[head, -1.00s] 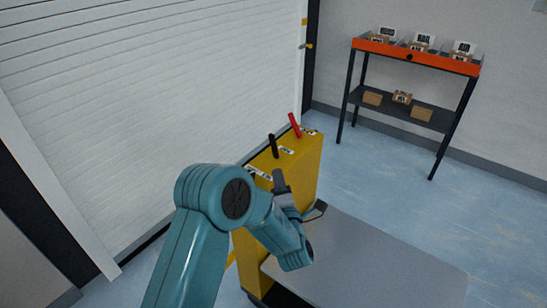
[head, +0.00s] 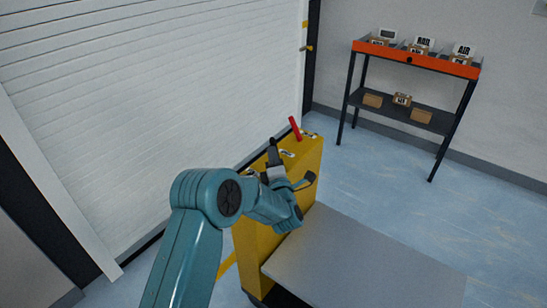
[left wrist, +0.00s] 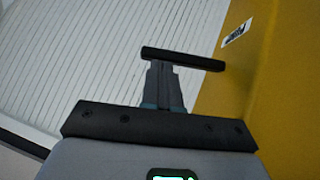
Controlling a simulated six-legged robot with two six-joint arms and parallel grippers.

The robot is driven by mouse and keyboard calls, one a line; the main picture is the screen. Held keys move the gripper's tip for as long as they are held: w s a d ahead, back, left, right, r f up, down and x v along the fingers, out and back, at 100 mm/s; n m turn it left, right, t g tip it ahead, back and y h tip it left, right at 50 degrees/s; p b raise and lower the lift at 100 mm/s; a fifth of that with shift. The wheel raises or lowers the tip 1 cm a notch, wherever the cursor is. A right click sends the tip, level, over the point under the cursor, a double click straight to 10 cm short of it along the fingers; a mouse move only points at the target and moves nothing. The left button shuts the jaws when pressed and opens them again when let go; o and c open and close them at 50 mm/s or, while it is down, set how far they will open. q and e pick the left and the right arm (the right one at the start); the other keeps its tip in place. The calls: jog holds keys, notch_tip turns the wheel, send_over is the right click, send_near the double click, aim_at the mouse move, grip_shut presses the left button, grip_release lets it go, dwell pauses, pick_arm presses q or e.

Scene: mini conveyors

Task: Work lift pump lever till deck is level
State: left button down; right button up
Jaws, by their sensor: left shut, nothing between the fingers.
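A yellow lift cart (head: 302,170) stands by the shutter, with a grey deck (head: 365,260) low on its right side. I cannot tell whether the deck is level. On the cart's top are a black lever (head: 272,143) and a red lever (head: 295,128). My left gripper (head: 274,162) is shut and empty, right at the black lever. In the left wrist view the black lever (left wrist: 205,63) lies across the tips of the shut fingers (left wrist: 163,78); whether they touch is unclear. My right gripper is out of view.
A white roller shutter (head: 150,90) is close behind and left of the cart. A shelf rack (head: 415,60) with an orange top edge holds labelled boxes at the back right. The blue floor between the rack and the cart is clear.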

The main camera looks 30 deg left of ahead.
pick_arm(q)
jog(key=shift+w+r, duration=0.2)
